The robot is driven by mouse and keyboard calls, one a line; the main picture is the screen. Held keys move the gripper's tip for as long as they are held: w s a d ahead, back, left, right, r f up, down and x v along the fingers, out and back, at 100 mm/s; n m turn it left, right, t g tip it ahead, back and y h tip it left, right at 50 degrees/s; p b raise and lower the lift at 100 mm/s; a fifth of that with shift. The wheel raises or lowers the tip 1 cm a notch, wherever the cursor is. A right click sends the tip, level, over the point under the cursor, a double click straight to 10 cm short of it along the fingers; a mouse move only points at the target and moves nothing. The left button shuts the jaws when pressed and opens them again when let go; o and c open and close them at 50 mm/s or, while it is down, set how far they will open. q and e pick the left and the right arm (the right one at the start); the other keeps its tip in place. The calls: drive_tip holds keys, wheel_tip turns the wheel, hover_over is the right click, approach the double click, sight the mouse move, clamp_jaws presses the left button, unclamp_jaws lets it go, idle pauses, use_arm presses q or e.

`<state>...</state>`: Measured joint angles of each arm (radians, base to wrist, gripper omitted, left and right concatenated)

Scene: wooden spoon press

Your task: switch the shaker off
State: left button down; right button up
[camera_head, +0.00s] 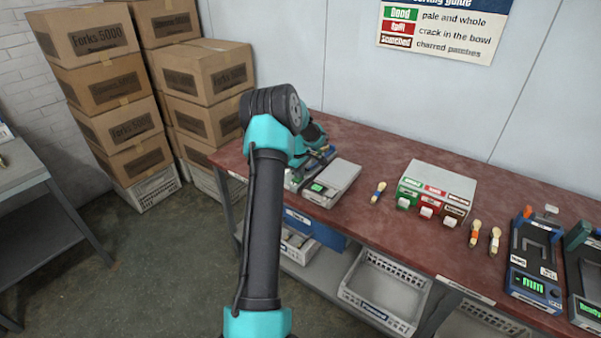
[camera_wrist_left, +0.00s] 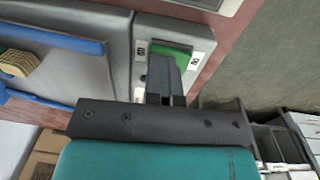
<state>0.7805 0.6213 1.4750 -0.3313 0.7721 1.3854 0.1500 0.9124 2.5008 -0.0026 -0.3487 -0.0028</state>
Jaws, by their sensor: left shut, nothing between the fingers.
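In the left wrist view, a green switch (camera_wrist_left: 178,53) sits on a light grey panel with small dark-and-white marks on both sides of it. The panel belongs to a grey machine, which I take to be the shaker (camera_wrist_left: 118,32). My left gripper (camera_wrist_left: 165,68) is shut and empty, its fingertips over the switch. The fingers cover part of the switch, and I cannot tell whether they touch it. In the head view my left arm reaches over the table's left end and hides most of the shaker and the gripper. My right gripper is not in view.
A sorting box (camera_head: 436,190) and a blue press (camera_head: 536,259) stand further right. Stacked cartons (camera_head: 107,92) fill the back left.

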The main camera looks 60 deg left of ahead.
sight(296, 179)
use_arm(q)
drive_tip(key=shift+s+d+f, duration=0.4)
drive_tip(key=shift+s+d, duration=0.1)
drive_tip(key=shift+s, duration=0.15)
drive_tip(key=shift+r, duration=0.15)
wheel_tip(296, 179, up, 14)
drive_tip(key=shift+s+r, duration=0.2)
idle(0.3)
